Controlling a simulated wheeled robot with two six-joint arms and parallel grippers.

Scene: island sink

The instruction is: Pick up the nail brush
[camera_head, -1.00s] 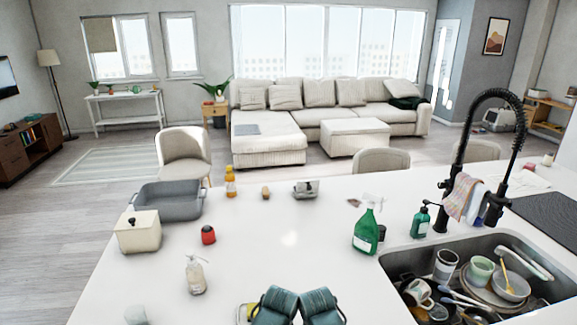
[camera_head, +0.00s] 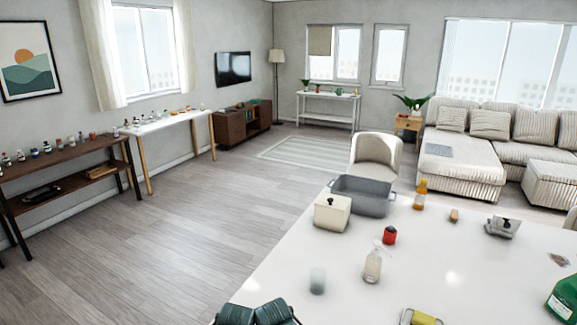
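A small brown block (camera_head: 454,215) lies on the white island top, right of an orange-yellow bottle. It may be the nail brush, but it is too small to tell and I see no bristles. It lies apart from the things around it. Two dark teal, ribbed shapes at the bottom edge look like parts of my own arms. No gripper fingers can be made out, and nothing of mine is near the brown block.
The island top (camera_head: 340,255) holds a grey basin (camera_head: 366,197), a cream lidded box (camera_head: 332,212), the orange-yellow bottle (camera_head: 420,194), a red jar (camera_head: 389,236), a clear pump bottle (camera_head: 373,265) and a green bottle (camera_head: 564,298). Open floor (camera_head: 190,225) lies left.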

